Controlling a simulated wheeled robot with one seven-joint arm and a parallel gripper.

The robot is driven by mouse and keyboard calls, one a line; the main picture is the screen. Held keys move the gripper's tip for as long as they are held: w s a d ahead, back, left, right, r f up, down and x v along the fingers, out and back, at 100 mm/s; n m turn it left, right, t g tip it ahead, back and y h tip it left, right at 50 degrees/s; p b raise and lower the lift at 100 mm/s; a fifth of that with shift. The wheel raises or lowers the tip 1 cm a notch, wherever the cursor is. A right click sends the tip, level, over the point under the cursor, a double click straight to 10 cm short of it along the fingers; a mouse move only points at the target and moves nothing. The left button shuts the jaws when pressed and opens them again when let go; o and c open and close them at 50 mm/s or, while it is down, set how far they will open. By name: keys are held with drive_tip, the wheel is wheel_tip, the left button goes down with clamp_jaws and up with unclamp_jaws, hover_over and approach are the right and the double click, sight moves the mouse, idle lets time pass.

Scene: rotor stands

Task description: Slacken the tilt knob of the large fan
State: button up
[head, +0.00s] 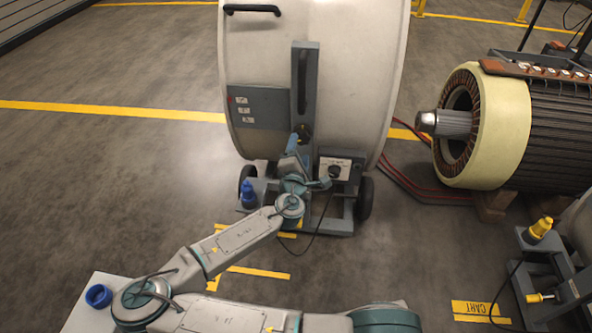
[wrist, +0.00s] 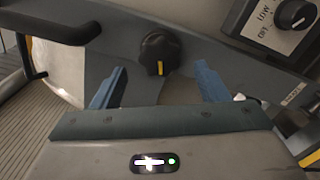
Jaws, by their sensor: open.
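The large fan (head: 345,75) is a big white drum on a wheeled grey frame in the head view. Its tilt knob (wrist: 160,54) is a black lobed knob with a yellow mark, on the grey bracket in the wrist view. The knob also shows in the head view (head: 305,133), low on the upright bracket, just above my gripper. My gripper (wrist: 162,84) is open and empty, with its two blue fingers apart. The knob appears between and beyond the fingertips, and I see no finger touching it. In the head view, my wrist hides part of the fan's lower frame.
A speed switch box (wrist: 277,22) marked LOW and OFF sits right of the knob. A black handle (wrist: 50,28) is at left. A blue plug (head: 248,196) stands by the fan's left wheel. A motor (head: 487,130) lies at right; floor at left is clear.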

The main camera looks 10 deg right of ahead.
drive_tip(key=v, duration=0.9)
drive_tip(key=shift+s+p, duration=0.3)
drive_tip(key=shift+p, duration=0.05)
drive_tip(key=s+d+f+m+g+h+p, duration=0.3)
drive_tip(key=s+d+f+m+g+p, duration=0.25)
drive_tip(key=d+m+g, duration=0.25)
drive_tip(key=s+a+r+m+g+y+p, duration=0.2)
drive_tip(key=s+m+g+y+p, duration=0.15)
drive_tip(key=s+m+g, duration=0.2)
drive_tip(key=s+a+r+m+g+y+p, duration=0.1)
drive_tip(key=a+r+m+y+p, duration=0.2)
drive_tip(key=r, duration=0.6)
drive_tip(key=s+a+r+m+g+y+p, duration=0.1)
drive_tip(key=s+a+r+g+y+p, duration=0.2)
drive_tip(key=r, duration=0.6)
drive_tip(key=s+d+r+t+p, duration=0.1)
drive_tip(key=s+r+p, duration=0.1)
drive_tip(key=r, duration=0.6)
drive_tip(key=s+d+r+m+t+p, duration=0.1)
drive_tip(key=s+d+r+p, duration=0.1)
drive_tip(key=r, duration=0.6)
drive_tip(key=s+d+r+t+p, duration=0.1)
drive_tip(key=s+d+r+p, duration=0.1)
drive_tip(key=r, duration=0.6)
drive_tip(key=shift+m+h+p, duration=0.35)
drive_tip(key=shift+h+p, duration=0.1)
drive_tip(key=shift+p, duration=0.35)
